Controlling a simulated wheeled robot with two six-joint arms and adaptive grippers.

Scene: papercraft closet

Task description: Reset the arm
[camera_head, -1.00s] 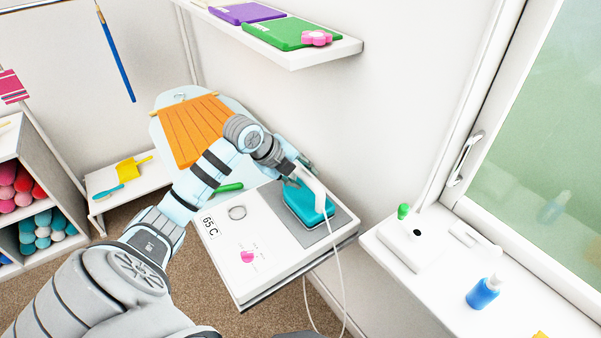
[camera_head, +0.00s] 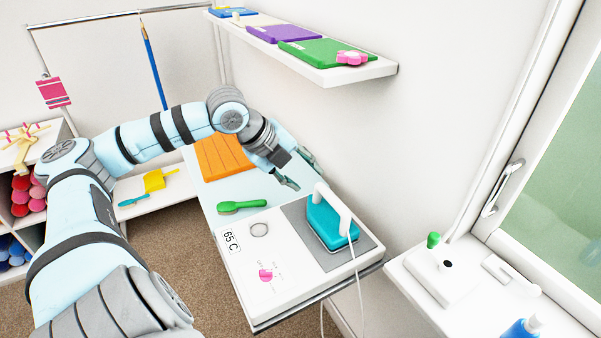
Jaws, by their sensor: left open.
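My left arm comes in from the left and arches over the ironing surface. My left gripper (camera_head: 300,173) is open and empty, above and behind the teal iron (camera_head: 328,222), apart from it. The iron stands on the grey pad of the white station (camera_head: 268,285), its white handle upright and its cord hanging over the front edge. My right gripper is not in view.
A wall shelf (camera_head: 370,73) with folded items hangs above. A white sill (camera_head: 465,310) with a blue bottle (camera_head: 521,328) is at the right.

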